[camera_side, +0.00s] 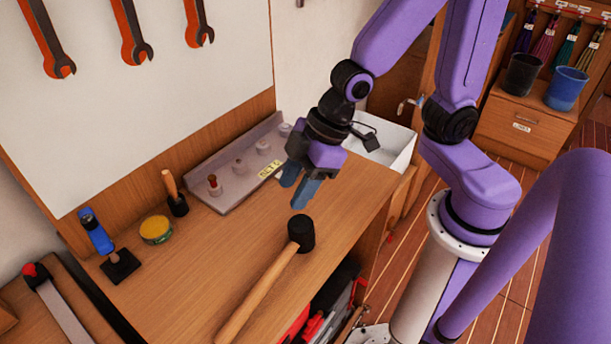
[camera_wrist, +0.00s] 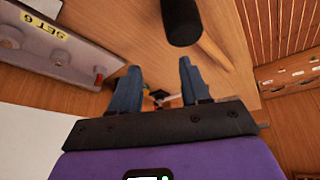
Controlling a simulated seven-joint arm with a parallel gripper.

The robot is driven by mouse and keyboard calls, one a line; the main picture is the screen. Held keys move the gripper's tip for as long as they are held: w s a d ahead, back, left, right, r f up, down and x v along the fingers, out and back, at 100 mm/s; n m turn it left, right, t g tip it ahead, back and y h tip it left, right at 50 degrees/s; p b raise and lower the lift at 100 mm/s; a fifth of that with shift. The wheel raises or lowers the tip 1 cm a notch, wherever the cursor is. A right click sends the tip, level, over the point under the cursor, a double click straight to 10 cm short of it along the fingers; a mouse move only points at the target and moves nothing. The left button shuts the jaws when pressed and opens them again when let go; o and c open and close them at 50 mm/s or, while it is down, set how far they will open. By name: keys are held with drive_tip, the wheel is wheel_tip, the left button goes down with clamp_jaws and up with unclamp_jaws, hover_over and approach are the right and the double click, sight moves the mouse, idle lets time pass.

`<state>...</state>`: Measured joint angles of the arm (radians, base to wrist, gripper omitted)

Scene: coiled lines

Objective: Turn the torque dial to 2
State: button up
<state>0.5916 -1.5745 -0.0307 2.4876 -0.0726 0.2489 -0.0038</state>
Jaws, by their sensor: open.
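A grey panel (camera_side: 222,206) with a row of several small knobs sits on the bench against the back board. The nearest knob (camera_side: 214,185) has a reddish part; the others (camera_side: 238,166) are pale. I cannot tell which is the torque dial or read any dial's setting. A yellow label (camera_side: 270,169) is on the panel's front right; its number is unclear. In the wrist view the panel (camera_wrist: 85,40) is at upper left with its label (camera_wrist: 48,25). My gripper (camera_side: 298,190) is open and empty above the bench, right of the panel; its fingers also show in the wrist view (camera_wrist: 159,68).
A black-headed mallet (camera_side: 301,232) lies on the bench in front of my gripper. A wooden-handled tool (camera_side: 174,190), a yellow tin (camera_side: 156,230) and a blue-handled tool (camera_side: 97,234) stand left. A white tray (camera_side: 397,146) is behind right. The mid-bench left of the mallet is clear.

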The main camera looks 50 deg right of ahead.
sight(94, 218)
drive_tip(key=s+d+r+g+h, duration=0.3)
drive_tip(key=s+d+h, duration=0.1)
drive_tip(key=s+d, duration=0.7)
drive_tip(key=shift+r, duration=2.45)
drive_tip(key=w+a+m+t+y, duration=0.1)
drive_tip(key=w+a+t+y, duration=1.1)
drive_tip(key=w+a, duration=1.1)
wheel_tip(94, 218, down, 8)
drive_tip(key=g+y, duration=0.1)
drive_tip(key=y, duration=0.2)
drive_tip(key=x, duration=1.8)
drive_tip(key=shift+s+a+f, duration=0.2)
drive_tip(key=shift+s+f, duration=0.05)
drive_tip(key=shift+h, duration=0.3)
clamp_jaws()
